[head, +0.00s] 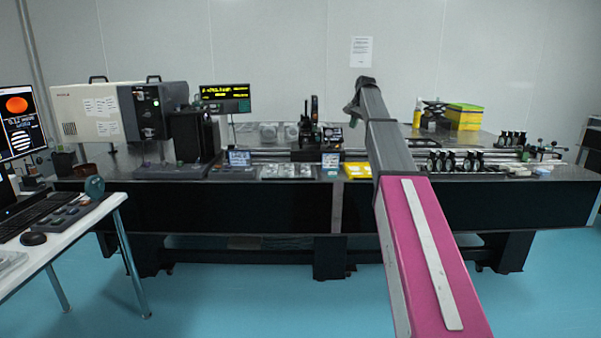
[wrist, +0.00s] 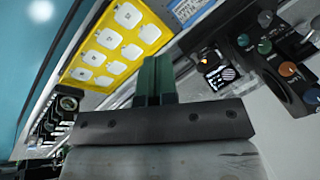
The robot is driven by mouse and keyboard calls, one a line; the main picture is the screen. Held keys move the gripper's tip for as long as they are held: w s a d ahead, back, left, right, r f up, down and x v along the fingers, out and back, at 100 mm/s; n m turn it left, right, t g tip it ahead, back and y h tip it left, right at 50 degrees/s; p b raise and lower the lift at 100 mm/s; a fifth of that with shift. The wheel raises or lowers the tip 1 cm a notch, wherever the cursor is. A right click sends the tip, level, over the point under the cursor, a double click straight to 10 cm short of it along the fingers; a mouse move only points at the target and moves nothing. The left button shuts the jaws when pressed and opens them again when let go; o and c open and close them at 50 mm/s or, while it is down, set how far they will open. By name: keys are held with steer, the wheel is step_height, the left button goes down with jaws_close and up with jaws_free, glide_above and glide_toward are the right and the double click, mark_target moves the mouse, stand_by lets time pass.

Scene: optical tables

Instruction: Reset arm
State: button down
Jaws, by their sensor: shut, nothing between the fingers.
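My arm (head: 425,250) reaches from the lower right of the head view up and forward over the optical table (head: 270,205). Its pink link is nearest and a dark grey link leads to the wrist. My gripper (head: 352,110) is at the far end, raised above the table, and looks small and dark there. In the wrist view my gripper (wrist: 156,75) shows two green fingers side by side, shut with nothing held. The fingers are apart from the yellow tray (wrist: 118,42), which lies beyond them to the upper left.
The yellow tray also shows in the head view (head: 357,171). A large instrument (head: 95,113) and a lit display (head: 225,92) stand at the left. Dark optic mounts (head: 455,160) and a yellow box (head: 464,117) are at the right. A side desk (head: 60,245) stands front left; open floor lies before the table.

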steer(key=s+a+f+n+g, duration=0.1)
steer(key=s+f, duration=0.5)
steer(key=f, duration=0.4)
steer(key=s+a+f+n+h, duration=0.1)
steer(key=s+f, duration=0.5)
steer(key=f, duration=0.4)
steer(key=s+a+f+g, duration=0.1)
steer(key=s+f, duration=0.5)
steer(key=f, duration=0.4)
steer(key=s+f+n, duration=0.1)
steer(key=s+f, duration=0.5)
steer(key=s, duration=0.4)
steer(key=s+f+n, duration=0.1)
steer(key=s+f, duration=0.6)
steer(key=s, duration=0.3)
steer(key=s+a+f+n+g+h, duration=0.1)
steer(key=s+f+n, duration=0.1)
steer(key=s+f, duration=0.4)
steer(key=s, duration=0.4)
steer(key=shift+f, duration=0.35)
steer(key=shift+a, duration=0.1)
